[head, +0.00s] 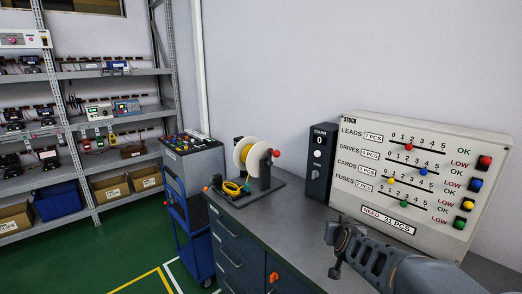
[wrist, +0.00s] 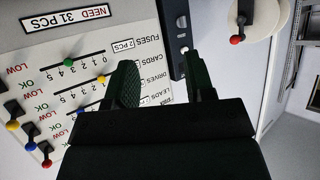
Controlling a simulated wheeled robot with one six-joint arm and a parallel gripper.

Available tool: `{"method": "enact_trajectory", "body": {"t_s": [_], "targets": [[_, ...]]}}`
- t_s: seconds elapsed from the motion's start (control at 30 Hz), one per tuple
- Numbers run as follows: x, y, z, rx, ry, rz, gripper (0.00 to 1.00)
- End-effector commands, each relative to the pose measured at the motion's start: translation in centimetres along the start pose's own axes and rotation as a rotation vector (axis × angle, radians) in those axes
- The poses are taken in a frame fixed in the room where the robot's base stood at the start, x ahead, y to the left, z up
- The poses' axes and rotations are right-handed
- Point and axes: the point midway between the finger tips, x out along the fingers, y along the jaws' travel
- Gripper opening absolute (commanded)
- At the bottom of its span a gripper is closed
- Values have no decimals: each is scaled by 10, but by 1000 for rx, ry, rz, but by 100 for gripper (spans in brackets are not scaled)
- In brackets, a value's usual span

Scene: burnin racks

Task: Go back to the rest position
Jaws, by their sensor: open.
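My gripper (head: 336,256) is at the lower right of the head view, above the grey bench top and in front of the stock board (head: 350,190). In the wrist view my gripper (wrist: 160,80) has its two dark fingers apart, with nothing between them. The wrist view is turned over and shows the board (wrist: 40,60) at the left and the dark count box (wrist: 176,40) beyond the fingers. My arm covers part of the bench and the board's lower edge.
The count box (head: 319,163) stands left of the board. A white reel (head: 250,155) on a stand is further left on the bench (head: 290,212). A blue cart (head: 190,225) stands beside the bench. Shelves (head: 110,73) with devices and bins line the left. Green floor (head: 120,245) is open there.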

Motion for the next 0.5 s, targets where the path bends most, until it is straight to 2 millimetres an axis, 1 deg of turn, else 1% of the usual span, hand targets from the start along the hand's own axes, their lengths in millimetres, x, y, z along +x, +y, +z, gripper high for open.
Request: {"method": "enact_trajectory", "body": {"t_s": [0.03,0.07,0.1,0.17,0.2,0.3,0.4,0.5], "targets": [[-22,-16,11,-18,-74,-65,49],[-34,-23,20,-30,-128,-98,49],[-50,-30,33,-47,-201,-129,49],[-74,-37,52,-72,-306,-162,49],[-90,-39,64,-90,-371,-175,49],[-124,-38,92,-129,-514,-180,49],[-150,-33,112,-159,-623,-163,49],[-169,-27,126,-178,-696,-140,49]]}}
